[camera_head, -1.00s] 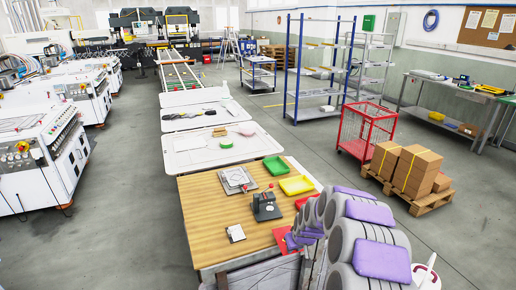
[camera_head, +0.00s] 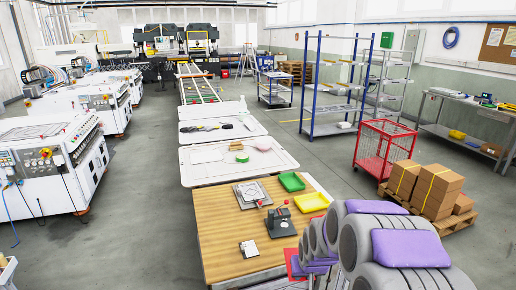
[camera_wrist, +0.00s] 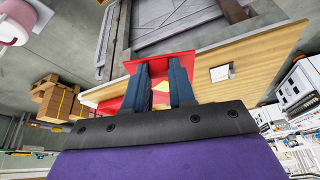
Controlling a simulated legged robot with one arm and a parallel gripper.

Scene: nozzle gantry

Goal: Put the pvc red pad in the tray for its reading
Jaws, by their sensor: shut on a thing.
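The red pad (camera_wrist: 158,67) is a flat red sheet in my gripper (camera_wrist: 158,78), whose dark fingers are shut on it. It also shows in the head view (camera_head: 293,264), partly hidden by my arm, at the bench's right front edge. A green tray (camera_head: 292,181) and a yellow tray (camera_head: 311,201) stand along the bench's right side. A dark bench gauge (camera_head: 280,222) with a red knob stands left of my arm; its reading is too small to tell. More red in the wrist view (camera_wrist: 108,106) may be a red tray, which my arm hides in the head view.
A red wire cart (camera_head: 385,148) and a pallet of boxes (camera_head: 430,190) stand on the floor to the right.

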